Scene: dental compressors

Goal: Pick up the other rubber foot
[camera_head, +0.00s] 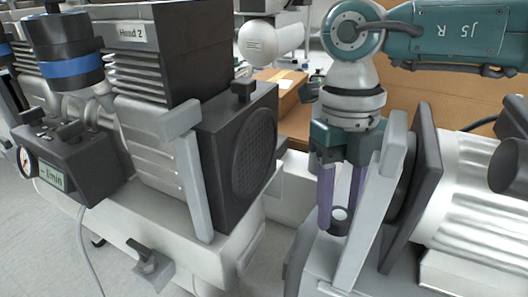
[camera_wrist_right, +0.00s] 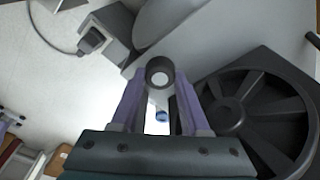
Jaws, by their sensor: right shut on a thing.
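The rubber foot (camera_head: 340,221) is a small black cylinder with a pale centre. It sits between the purple fingertips of my right gripper (camera_head: 340,212) in the camera_head view, beside a grey upright bracket. In the camera_wrist_right view the rubber foot (camera_wrist_right: 160,73) is held between the tips of both fingers of the right gripper (camera_wrist_right: 160,80). The right gripper is shut on it and points down. I cannot tell whether the foot touches the surface under it. My left gripper is not in view.
A compressor labelled "Head 2" (camera_head: 133,33) stands at left, with a black round-grilled cover (camera_head: 252,150). A grey slanted bracket (camera_head: 372,215) and a ribbed silver motor (camera_head: 475,190) stand close to the right gripper. A cardboard box (camera_head: 285,90) is behind. A black fan grille (camera_wrist_right: 255,120) is near the fingers.

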